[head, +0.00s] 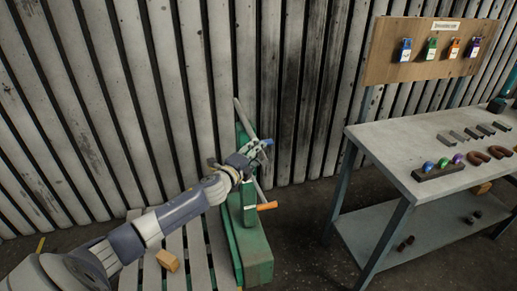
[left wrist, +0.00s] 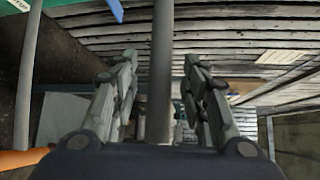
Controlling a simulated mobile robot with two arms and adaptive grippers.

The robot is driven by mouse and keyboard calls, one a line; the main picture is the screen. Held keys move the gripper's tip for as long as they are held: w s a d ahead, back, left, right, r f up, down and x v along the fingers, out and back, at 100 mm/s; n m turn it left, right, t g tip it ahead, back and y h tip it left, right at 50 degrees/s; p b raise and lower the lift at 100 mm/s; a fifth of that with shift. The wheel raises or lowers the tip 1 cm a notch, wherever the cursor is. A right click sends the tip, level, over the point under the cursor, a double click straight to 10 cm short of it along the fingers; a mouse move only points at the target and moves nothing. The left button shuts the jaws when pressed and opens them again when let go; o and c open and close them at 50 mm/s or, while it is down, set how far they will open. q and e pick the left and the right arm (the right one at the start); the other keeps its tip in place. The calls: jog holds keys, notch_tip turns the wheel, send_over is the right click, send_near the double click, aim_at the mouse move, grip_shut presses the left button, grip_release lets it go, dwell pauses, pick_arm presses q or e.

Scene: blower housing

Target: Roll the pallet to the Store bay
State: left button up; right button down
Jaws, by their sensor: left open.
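The slatted pallet (head: 200,250) lies on the floor at the bottom of the head view, partly behind my left arm. A green wheeled-looking unit (head: 255,262) stands at its right side, with a green upright and a grey bar (head: 238,108) rising from it. My left gripper (head: 259,152) is at this upright. In the left wrist view, its open fingers (left wrist: 160,65) stand on both sides of a grey bar (left wrist: 162,35), with gaps visible. An orange grip (head: 267,206) sticks out below the gripper. The Store bay cannot be made out. My right gripper is out of view.
A wooden block (head: 168,260) lies on the pallet. A workbench (head: 375,141) with small parts stands to the right, under a board (head: 385,72) with hanging coloured tags. A slatted wall (head: 140,100) closes the back. Dark floor (head: 310,225) is clear between unit and bench.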

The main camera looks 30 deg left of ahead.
pick_arm(q)
jog(key=shift+w+a+f, duration=0.1)
jog(key=shift+w+f, duration=0.1)
jog(key=shift+w, duration=1.1)
grip_shut()
